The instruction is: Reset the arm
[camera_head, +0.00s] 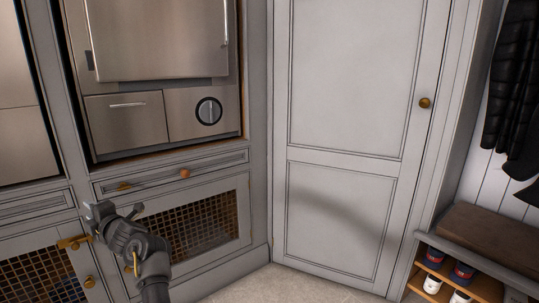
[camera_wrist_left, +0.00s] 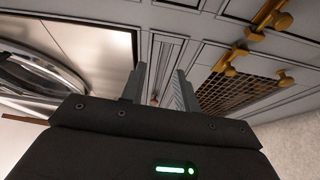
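My left gripper (camera_head: 98,212) is at the lower left of the head view, in front of the grey cabinets below the steel appliance. In the left wrist view its two grey fingers (camera_wrist_left: 160,72) stand apart with nothing between them, so it is open and empty. My left forearm comes up from the bottom edge behind it. My right gripper is in neither view.
The drawer front (camera_head: 215,165) with brass knobs and the mesh-front panel (camera_head: 215,222) are behind the left gripper. A brass handle (camera_head: 75,242) is close below it. A tall grey door (camera_head: 335,205) is shut. A shoe bench (camera_head: 490,235) stands right. Floor (camera_head: 285,285) is clear.

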